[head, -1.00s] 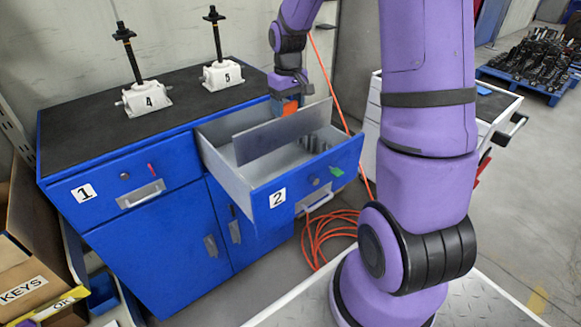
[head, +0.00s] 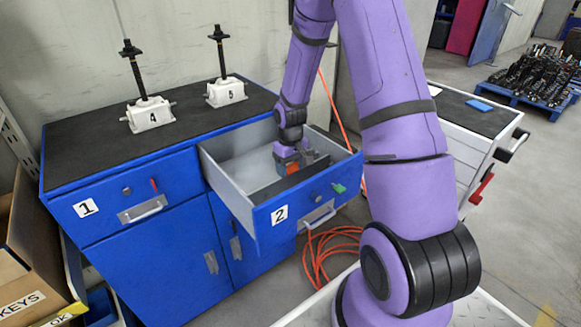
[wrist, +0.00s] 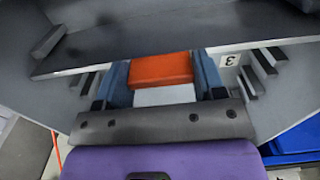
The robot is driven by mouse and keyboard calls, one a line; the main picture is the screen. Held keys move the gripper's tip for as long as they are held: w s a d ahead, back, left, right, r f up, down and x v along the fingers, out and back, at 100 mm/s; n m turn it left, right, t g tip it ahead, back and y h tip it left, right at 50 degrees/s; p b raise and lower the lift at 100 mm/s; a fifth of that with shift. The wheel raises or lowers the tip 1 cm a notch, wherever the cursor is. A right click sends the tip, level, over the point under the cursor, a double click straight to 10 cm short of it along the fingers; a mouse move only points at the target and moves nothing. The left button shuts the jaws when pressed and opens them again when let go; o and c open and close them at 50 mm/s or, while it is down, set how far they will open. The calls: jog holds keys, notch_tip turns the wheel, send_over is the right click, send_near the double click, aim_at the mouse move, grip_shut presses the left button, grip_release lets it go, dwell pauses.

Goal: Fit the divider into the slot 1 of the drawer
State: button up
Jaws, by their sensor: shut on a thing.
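The divider (head: 287,183) is a long grey plate with an orange grip (wrist: 160,70). My gripper (head: 290,160) is shut on the orange grip, with a blue finger on each side of it in the wrist view. The divider is down inside the open drawer (head: 262,218) marked 2, spanning it near the front panel; its top edge (wrist: 110,62) shows in the wrist view. Ribs that form slots line the drawer walls on the left (wrist: 88,82) and right (wrist: 262,62). I cannot tell whether the divider's ends sit between ribs. A label 3 (wrist: 230,60) shows beside the grip.
The blue cabinet (head: 150,235) carries two white screw jacks marked 4 (head: 150,114) and 5 (head: 225,92). Drawer 1 (head: 125,195) is shut. A white cart (head: 470,125) stands right of the cabinet. An orange hose (head: 330,250) lies on the floor.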

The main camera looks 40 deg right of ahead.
jog(key=shift+f, duration=0.2)
jog(key=o, duration=1.4)
jog(key=shift+f, duration=0.1)
jog(key=shift+c, duration=0.2)
jog(key=s+a+r+t, duration=0.1)
jog(key=s+a+r, duration=0.1)
jog(key=r, duration=0.9)
jog(key=s+a+r, duration=0.2)
jog(key=r, duration=0.9)
jog(key=s+a+r+t, duration=0.1)
jog(key=s+a+r, duration=0.2)
jog(key=s, duration=0.4)
jog(key=s+a+r+t, duration=0.1)
jog(key=s+a+r, duration=0.2)
jog(key=s+r, duration=0.3)
jog(key=s+a+r+t, duration=0.2)
jog(key=s+r, duration=0.3)
jog(key=s, duration=0.4)
jog(key=shift+s+a, duration=0.3)
jog(key=shift+a, duration=0.25)
